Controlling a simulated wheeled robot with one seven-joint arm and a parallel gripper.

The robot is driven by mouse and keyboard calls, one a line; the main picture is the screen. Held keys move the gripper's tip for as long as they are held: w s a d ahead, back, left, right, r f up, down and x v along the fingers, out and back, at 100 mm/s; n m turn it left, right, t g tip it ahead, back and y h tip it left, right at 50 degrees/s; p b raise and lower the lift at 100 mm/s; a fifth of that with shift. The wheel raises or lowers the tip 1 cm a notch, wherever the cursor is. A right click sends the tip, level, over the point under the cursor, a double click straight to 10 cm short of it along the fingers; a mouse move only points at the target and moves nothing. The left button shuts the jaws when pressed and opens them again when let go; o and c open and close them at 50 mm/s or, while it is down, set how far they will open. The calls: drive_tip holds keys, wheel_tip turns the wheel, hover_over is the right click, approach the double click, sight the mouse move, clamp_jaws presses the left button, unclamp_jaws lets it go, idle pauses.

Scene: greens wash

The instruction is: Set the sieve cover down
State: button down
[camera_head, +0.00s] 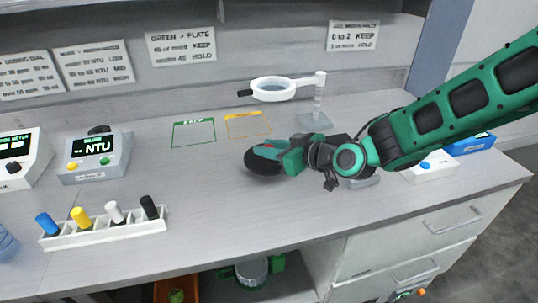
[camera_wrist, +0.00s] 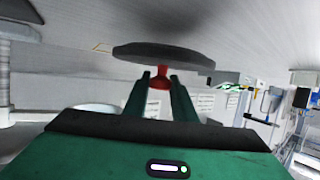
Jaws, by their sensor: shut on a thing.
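The sieve cover (camera_head: 261,164) is a dark round disc in the head view, low over the middle of the grey counter (camera_head: 215,190). In the wrist view, the cover (camera_wrist: 163,54) shows nearly edge-on, with a red knob (camera_wrist: 160,72) at its centre. My gripper (camera_head: 275,152) is shut on this knob, and its two fingers (camera_wrist: 160,88) stand either side of it. The cover looks roughly level. I cannot tell whether it touches the counter. My gripper hides part of it in the head view.
Green (camera_head: 194,131) and orange (camera_head: 247,124) outlined areas lie empty behind the cover. A white ring magnifier (camera_head: 273,89) stands at the back. A vial rack (camera_head: 105,228) and an NTU meter (camera_head: 95,158) are on the left. A white box (camera_head: 430,167) sits right. Counter left of the cover is clear.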

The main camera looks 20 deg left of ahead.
drive_tip(key=shift+f, duration=1.2)
drive_tip(key=c, duration=1.5)
unclamp_jaws()
drive_tip(key=shift+o, duration=0.2)
drive_tip(key=v, duration=1.2)
